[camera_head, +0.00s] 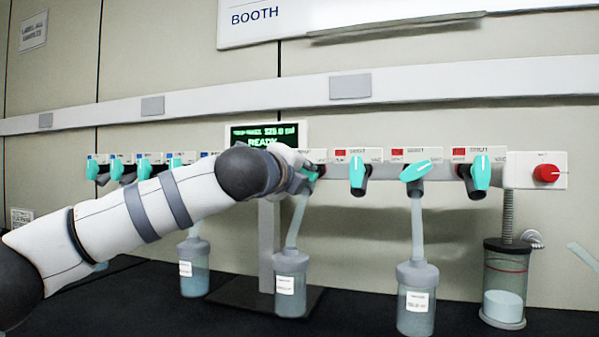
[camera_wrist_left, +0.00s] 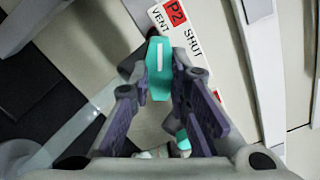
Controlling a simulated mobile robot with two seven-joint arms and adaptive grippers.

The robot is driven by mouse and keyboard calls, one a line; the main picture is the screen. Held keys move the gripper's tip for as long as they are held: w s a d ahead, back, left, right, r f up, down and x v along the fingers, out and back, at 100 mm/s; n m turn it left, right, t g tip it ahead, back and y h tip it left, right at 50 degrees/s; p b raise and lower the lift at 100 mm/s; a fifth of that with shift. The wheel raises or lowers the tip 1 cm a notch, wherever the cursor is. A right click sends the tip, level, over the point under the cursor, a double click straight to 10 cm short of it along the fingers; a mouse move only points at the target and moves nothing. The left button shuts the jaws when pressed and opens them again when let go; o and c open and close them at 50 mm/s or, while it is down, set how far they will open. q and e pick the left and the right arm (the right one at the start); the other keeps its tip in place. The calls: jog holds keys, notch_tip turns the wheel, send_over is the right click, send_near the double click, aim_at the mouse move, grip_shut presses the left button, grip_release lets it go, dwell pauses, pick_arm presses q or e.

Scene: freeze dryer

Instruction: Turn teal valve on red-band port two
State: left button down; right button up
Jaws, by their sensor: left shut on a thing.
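The teal valve (camera_wrist_left: 159,68) with a white line on its handle sits beside a red "P2" label (camera_wrist_left: 174,14) marked VENT and SHUT. My left gripper (camera_wrist_left: 160,85) is shut on this valve, with a finger on each side of the handle. In the head view the gripper (camera_head: 307,172) is at the manifold and hides much of the valve (camera_head: 311,171). A hose runs down from this port to a clear flask (camera_head: 290,278) with a grey collar. My right gripper is in neither view.
Other teal valves (camera_head: 358,173), (camera_head: 416,170), (camera_head: 481,172) with red labels stand to the right, and blue-labelled ones (camera_head: 145,168) to the left. A red knob (camera_head: 546,173) is at the right end. A flask (camera_head: 416,297) hangs nearby. A display (camera_head: 262,135) reads READY.

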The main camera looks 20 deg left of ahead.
pick_arm(q)
jog(key=c, duration=1.5)
grip_release()
jog(key=s, duration=1.2)
jog(key=shift+a, duration=0.2)
